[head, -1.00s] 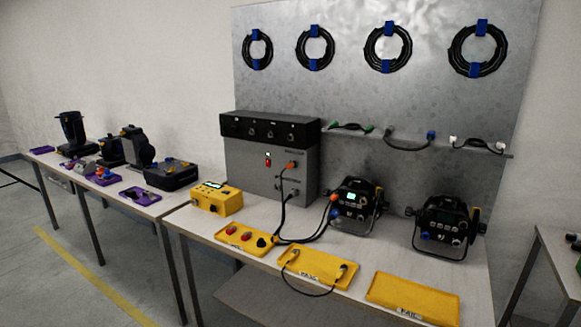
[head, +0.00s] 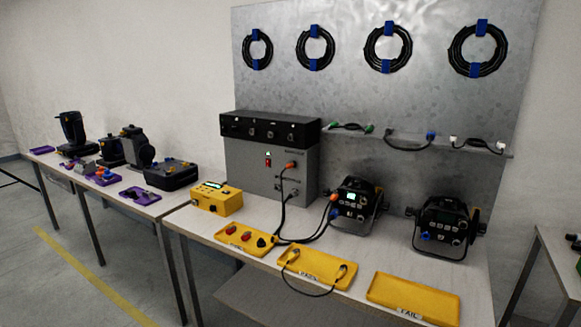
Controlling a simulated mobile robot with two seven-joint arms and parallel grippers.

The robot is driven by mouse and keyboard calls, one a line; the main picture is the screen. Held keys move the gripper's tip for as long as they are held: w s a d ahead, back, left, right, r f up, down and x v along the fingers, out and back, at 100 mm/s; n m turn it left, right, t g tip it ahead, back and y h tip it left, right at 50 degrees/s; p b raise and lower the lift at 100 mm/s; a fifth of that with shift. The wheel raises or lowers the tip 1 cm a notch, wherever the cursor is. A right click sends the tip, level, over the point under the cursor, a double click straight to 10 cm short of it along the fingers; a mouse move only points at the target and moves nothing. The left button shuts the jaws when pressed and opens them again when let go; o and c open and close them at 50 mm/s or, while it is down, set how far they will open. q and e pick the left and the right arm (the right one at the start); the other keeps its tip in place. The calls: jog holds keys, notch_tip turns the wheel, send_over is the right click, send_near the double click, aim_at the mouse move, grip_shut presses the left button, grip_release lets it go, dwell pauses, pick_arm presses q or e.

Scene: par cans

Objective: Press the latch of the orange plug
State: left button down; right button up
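An orange plug (head: 290,165) sits at the front face of the grey box (head: 253,178), to the right of a small red switch. A second orange connector (head: 333,198) is at the left side of the black par can (head: 352,206) with the lit display, above a blue connector (head: 335,215). The latch is too small to make out on either. Neither of my grippers is in view, and nothing touches the orange plug.
Black cables (head: 311,238) run from the grey box towards the lit par can. Yellow trays (head: 411,299) line the bench front, one holding a short cable. A yellow tester (head: 216,198) stands left of the box. A second par can (head: 441,228) stands at right.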

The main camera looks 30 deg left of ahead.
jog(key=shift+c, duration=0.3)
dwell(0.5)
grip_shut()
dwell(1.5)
